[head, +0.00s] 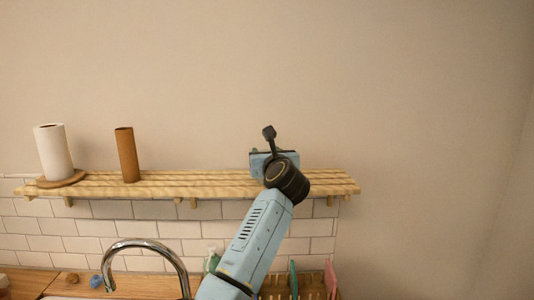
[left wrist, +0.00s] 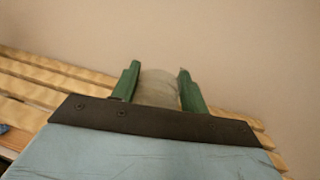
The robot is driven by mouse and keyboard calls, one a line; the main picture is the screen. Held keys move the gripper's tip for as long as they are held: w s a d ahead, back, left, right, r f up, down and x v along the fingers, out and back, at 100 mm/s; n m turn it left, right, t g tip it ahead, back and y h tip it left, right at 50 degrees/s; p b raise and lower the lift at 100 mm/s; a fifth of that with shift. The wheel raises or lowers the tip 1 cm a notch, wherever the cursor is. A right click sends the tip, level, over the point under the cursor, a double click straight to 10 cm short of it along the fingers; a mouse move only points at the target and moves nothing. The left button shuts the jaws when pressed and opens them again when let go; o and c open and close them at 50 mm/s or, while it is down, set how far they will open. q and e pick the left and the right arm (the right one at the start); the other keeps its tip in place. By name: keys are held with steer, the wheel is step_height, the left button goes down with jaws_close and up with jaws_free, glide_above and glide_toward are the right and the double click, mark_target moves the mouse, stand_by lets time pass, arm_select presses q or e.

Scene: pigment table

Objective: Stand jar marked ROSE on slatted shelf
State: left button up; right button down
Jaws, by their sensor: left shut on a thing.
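The slatted shelf (head: 205,185) is pale wood and runs along the wall; its slats also show in the left wrist view (left wrist: 45,78). My left gripper (left wrist: 157,74) has green fingers shut on a grey-green jar (left wrist: 158,90), one finger on each side. The jar is over the right part of the shelf. In the head view my own wrist hides most of the gripper and the jar. No marking on the jar is readable, and I cannot tell whether its base touches the slats. My right gripper is not in view.
A paper towel roll (head: 54,152) on a round wooden base and a brown cardboard tube (head: 127,155) stand on the shelf's left part. The shelf between the tube and my gripper is clear. Below are a chrome tap (head: 145,243) and a green bottle (head: 212,260).

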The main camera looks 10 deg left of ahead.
arm_select(q)
steer(key=shift+f, duration=0.1)
steer(key=o, duration=1.1)
steer(key=shift+r, duration=0.25)
steer(key=shift+s+d+f, duration=0.15)
steer(key=shift+s+d, duration=0.1)
steer(key=shift+s, duration=0.05)
steer(key=b+v, duration=0.2)
steer(key=v, duration=0.4)
steer(key=shift+s, duration=0.4)
steer(key=shift+d, duration=0.1)
